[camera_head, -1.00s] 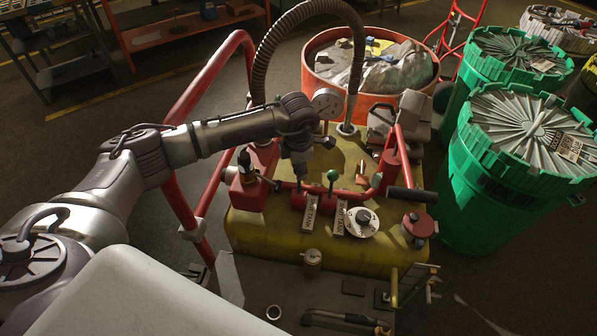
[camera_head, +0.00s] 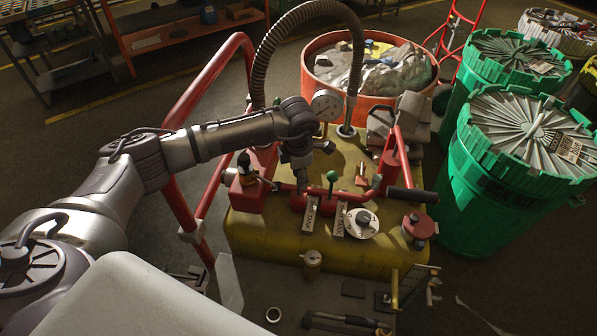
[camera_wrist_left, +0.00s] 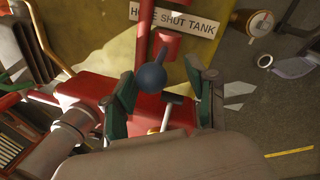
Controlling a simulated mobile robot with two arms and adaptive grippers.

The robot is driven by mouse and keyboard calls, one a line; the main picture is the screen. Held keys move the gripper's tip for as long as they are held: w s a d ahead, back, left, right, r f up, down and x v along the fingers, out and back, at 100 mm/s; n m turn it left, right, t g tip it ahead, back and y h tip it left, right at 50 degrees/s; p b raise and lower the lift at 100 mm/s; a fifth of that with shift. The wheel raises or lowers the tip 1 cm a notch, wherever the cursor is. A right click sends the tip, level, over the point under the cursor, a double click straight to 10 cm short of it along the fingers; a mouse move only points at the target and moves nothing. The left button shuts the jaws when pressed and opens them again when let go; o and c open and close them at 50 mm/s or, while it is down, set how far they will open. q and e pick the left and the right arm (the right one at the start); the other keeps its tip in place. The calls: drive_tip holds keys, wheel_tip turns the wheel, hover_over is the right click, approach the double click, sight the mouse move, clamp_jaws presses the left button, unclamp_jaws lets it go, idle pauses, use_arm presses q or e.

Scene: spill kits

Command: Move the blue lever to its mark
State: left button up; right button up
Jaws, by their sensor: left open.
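The blue lever's round dark blue knob (camera_wrist_left: 152,78) shows in the left wrist view, its stem leaning toward the red pipe at the top. My left gripper (camera_wrist_left: 160,100) is open, with one finger on each side of the knob and gaps visible between. A label plate (camera_wrist_left: 174,22) reading "HOSE SHUT TANK" lies beside the lever's base. In the head view my left gripper (camera_head: 302,183) is over the red manifold on the yellow tank (camera_head: 275,238) and mostly hides the blue lever. My right gripper is not in view.
A green-knobbed lever (camera_head: 332,176) stands just right of my gripper. A round white dial (camera_head: 361,223), a gauge (camera_head: 326,103) and a ribbed hose (camera_head: 262,62) are close by. Red rails (camera_head: 205,85) flank the tank. Green drums (camera_head: 475,200) stand at right.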

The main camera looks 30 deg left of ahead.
use_arm(q)
drive_tip(key=shift+r, duration=0.25)
wheel_tip(320, 180, up, 11)
drive_tip(key=s, duration=0.1)
drive_tip(key=shift+s+d+r, duration=0.2)
drive_tip(key=shift+s+d, duration=0.15)
drive_tip(key=shift+s, duration=0.05)
